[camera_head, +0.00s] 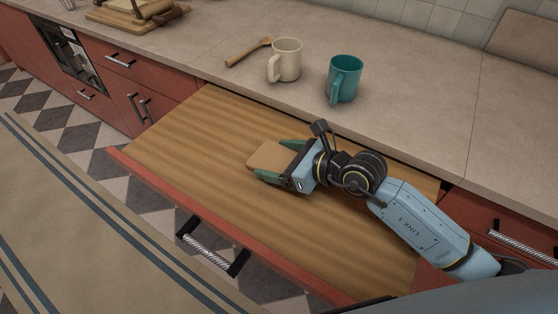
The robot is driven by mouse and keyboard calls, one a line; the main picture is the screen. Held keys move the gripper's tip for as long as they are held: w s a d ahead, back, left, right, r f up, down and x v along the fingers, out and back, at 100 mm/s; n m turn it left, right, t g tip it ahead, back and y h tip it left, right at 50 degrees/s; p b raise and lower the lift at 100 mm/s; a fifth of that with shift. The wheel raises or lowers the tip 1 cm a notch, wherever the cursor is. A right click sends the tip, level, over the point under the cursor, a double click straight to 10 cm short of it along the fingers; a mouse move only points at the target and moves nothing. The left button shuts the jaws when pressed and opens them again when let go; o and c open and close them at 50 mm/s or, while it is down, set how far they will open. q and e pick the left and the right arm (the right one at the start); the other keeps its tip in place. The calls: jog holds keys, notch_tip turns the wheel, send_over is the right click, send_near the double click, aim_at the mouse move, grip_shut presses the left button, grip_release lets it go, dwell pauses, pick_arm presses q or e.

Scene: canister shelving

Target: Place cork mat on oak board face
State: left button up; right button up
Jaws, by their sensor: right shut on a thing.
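The cork mat (267,157) is a small tan square with rounded corners. My right gripper (279,160) is shut on it, with its green fingers along the mat's edges. The mat is over the middle of the oak board (205,135), a wide wood-grained face framed by a red drawer front. I cannot tell whether the mat touches the board or is held just above it. My right arm comes in from the lower right and hides part of the board. My left gripper is not in view.
A cream mug (288,60), a teal mug (346,78) and a wooden utensil (248,52) rest on the stone counter (420,110) behind the board. A wooden tray (125,22) stands at the far left. A metal handle (210,255) juts from the red front. Most of the board is bare.

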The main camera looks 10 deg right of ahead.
jog(key=shift+f, duration=0.3)
jog(key=o, duration=0.5)
jog(key=shift+f, duration=0.1)
jog(key=o, duration=0.4)
jog(key=shift+r, duration=0.2)
jog(key=p+v, duration=0.1)
jog(key=v, duration=1.1)
jog(key=shift+f, duration=0.1)
